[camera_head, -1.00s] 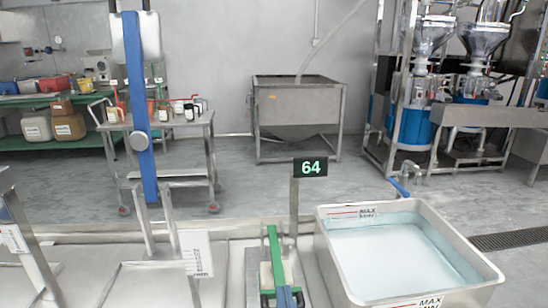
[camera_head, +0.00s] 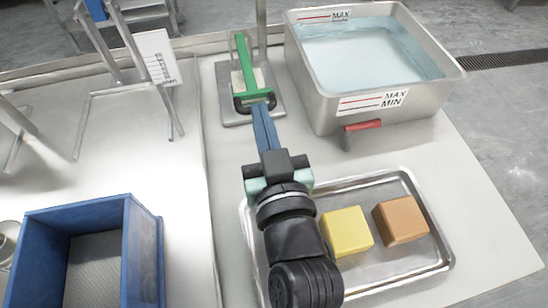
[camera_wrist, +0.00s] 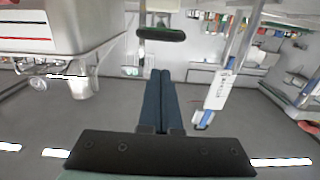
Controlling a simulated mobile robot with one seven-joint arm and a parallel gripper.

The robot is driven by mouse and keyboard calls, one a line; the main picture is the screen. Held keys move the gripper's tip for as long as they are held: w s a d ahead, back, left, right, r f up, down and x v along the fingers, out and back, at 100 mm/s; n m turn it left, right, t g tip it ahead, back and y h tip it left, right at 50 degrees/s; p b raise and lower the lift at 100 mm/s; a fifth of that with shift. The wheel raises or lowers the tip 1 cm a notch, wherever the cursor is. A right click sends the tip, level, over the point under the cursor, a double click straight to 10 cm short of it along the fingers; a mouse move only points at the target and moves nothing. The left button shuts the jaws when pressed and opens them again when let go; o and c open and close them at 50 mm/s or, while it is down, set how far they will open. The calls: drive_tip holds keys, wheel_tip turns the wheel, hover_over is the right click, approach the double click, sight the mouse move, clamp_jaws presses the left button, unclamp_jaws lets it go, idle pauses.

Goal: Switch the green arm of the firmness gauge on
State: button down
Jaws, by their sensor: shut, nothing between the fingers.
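The firmness gauge stands at the top centre of the head view, with a metal base (camera_head: 232,108) and a green arm (camera_head: 246,62). The green arm runs down to a dark, bar-like handle (camera_head: 240,101) with green edging at its near end. In the wrist view the dark handle (camera_wrist: 160,34) shows above the fingertips. My gripper (camera_head: 261,106) has long blue fingers, pressed together and empty. Its tips lie at the handle's near side in the head view; I cannot tell whether they touch. The gauge's display is out of frame; only its post (camera_head: 262,25) shows.
A metal tank of liquid (camera_head: 400,105) with a red handle (camera_head: 362,125) stands right of the gauge. A tray (camera_head: 445,262) holds a yellow block (camera_head: 346,231) and a brown block (camera_head: 402,220) beside my arm. A blue crate (camera_head: 145,250) is at lower left. Metal frames stand upper left.

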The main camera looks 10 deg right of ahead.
drive_tip(key=s+p, duration=0.3)
drive_tip(key=s, duration=0.5)
drive_tip(key=shift+s, duration=0.3)
drive_tip(key=shift+d, duration=0.1)
drive_tip(key=shift+r, duration=0.15)
